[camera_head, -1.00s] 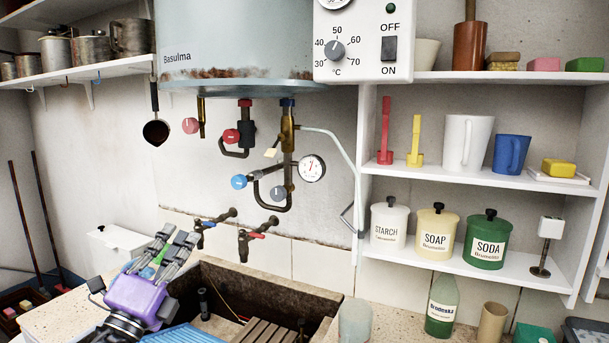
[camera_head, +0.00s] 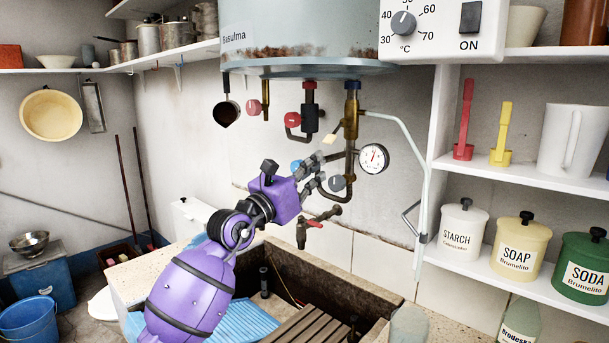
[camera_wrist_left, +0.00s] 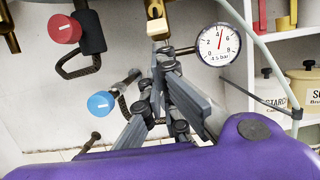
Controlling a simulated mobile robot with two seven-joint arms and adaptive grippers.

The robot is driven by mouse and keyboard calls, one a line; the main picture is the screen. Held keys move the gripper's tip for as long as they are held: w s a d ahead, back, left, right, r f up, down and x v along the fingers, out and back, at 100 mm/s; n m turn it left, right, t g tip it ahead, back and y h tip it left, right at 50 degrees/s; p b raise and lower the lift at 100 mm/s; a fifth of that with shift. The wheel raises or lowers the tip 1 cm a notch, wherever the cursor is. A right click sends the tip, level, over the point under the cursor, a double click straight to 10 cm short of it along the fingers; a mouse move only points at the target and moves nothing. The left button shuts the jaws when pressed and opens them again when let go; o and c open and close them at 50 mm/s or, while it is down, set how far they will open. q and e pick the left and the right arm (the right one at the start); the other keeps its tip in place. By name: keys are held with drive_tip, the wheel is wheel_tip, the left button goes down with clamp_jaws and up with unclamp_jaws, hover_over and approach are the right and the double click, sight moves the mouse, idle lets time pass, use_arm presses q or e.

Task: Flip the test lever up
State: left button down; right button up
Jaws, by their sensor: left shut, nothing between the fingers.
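A small cream tab (camera_head: 328,139), which looks like the test lever, slants down and left from the brass valve (camera_head: 351,105) under the boiler. In the left wrist view, the tab (camera_wrist_left: 157,28) is top centre, its end facing the camera. My left gripper (camera_head: 318,170) is just below the tab, in front of the pipes; its fingers are shut and empty. In the left wrist view the fingertips (camera_wrist_left: 156,70) sit below the tab; I cannot tell whether they touch anything. My right gripper is not in view.
A pressure gauge (camera_head: 373,158) is right of the gripper. A blue knob (camera_wrist_left: 101,104) and red knob (camera_wrist_left: 64,28) are left in the wrist view. The boiler (camera_head: 300,40) hangs above, the stone trough (camera_head: 335,285) lies below, and a shelf (camera_head: 500,175) is at right.

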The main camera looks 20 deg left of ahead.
sight(335, 132)
use_arm(q)
drive_tip(key=x, duration=0.4)
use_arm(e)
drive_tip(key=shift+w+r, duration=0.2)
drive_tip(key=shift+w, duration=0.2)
use_arm(q)
drive_tip(key=shift+w+a, duration=0.15)
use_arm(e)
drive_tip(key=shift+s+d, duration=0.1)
